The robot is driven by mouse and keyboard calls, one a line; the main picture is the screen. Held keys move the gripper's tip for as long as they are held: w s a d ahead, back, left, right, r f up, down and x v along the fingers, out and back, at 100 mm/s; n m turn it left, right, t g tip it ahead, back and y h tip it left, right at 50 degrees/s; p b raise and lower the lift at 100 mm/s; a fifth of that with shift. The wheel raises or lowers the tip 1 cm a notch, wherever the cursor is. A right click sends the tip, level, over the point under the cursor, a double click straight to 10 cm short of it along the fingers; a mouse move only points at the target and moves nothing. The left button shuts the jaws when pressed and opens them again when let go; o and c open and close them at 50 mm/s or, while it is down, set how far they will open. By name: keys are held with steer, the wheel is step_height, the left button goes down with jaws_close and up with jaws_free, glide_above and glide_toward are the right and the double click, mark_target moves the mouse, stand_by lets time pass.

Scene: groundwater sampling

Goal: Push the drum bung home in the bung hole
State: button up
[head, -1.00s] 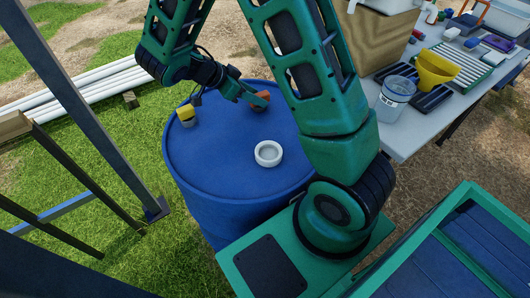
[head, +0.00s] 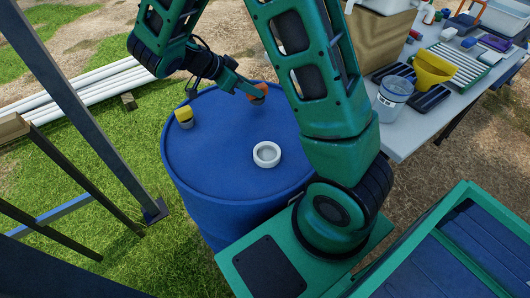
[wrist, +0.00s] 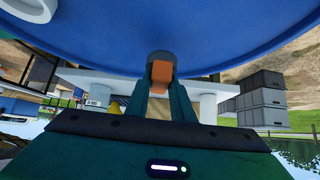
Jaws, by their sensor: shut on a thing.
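The drum bung (head: 259,90), an orange piece, is between the fingertips of my gripper (head: 252,96), over the far part of the blue drum's top. In the wrist view the orange bung (wrist: 161,71) shows between the two dark green fingers, with a grey part beyond it against the blue drum. My gripper is shut on it. The gap between bung and drum top is hard to judge. A white ring with a grey middle (head: 267,145), seemingly the bung hole, sits on the drum top (head: 218,150), nearer than the bung and apart from it.
A small yellow and grey item (head: 184,117) stands at the drum's left rim. A table (head: 405,130) at the right bears a clear jar (head: 391,101), a yellow funnel (head: 433,69) and trays. Dark frame posts (head: 85,110) stand at the left.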

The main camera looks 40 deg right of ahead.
steer(key=shift+r, duration=1.95)
